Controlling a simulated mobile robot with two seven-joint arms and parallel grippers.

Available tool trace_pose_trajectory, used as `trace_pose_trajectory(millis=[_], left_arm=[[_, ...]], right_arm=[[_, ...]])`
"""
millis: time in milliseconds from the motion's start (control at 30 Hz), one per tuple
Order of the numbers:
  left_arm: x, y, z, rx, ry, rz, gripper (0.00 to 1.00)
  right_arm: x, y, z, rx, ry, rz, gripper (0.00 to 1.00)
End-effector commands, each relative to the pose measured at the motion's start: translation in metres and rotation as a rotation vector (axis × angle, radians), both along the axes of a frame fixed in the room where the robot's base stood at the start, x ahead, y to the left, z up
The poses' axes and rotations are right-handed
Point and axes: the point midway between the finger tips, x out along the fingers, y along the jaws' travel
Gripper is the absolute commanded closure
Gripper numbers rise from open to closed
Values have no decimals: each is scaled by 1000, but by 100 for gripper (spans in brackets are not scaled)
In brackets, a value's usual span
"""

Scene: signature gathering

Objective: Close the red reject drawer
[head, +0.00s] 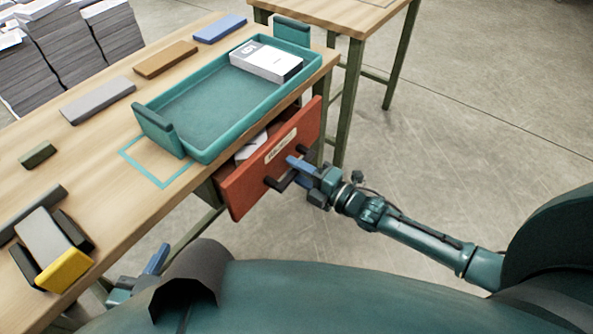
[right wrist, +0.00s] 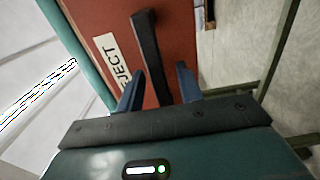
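The red reject drawer (head: 247,188) hangs under the table's front edge and is pulled out. White paper (head: 251,146) shows inside it. In the right wrist view its red front (right wrist: 178,40) carries a REJECT label (right wrist: 115,58) and a black bar handle (right wrist: 150,60). My right gripper (head: 291,172) is at the drawer front. Its blue fingers (right wrist: 159,88) are apart, one on each side of the handle, with gaps visible to both. My left gripper (head: 150,265) is low at the left, partly hidden behind my own body; its opening is not clear.
Grey, brown and blue blocks lie on the wooden table (head: 85,150). A second table (head: 335,16) stands behind. Floor at the right is clear.

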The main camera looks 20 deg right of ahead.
Motion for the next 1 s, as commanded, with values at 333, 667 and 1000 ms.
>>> trace_pose_trajectory(millis=[333, 667, 1000], left_arm=[[1, -1, 1, -1, -7, -1, 64], [2, -1, 1, 2, -10, -6, 64], [2, -1, 0, 3, -7, -6, 64]], right_arm=[[2, 2, 0, 0, 0, 1, 65], [2, 2, 0, -1, -1, 1, 92], [2, 2, 0, -1, -1, 1, 100]])
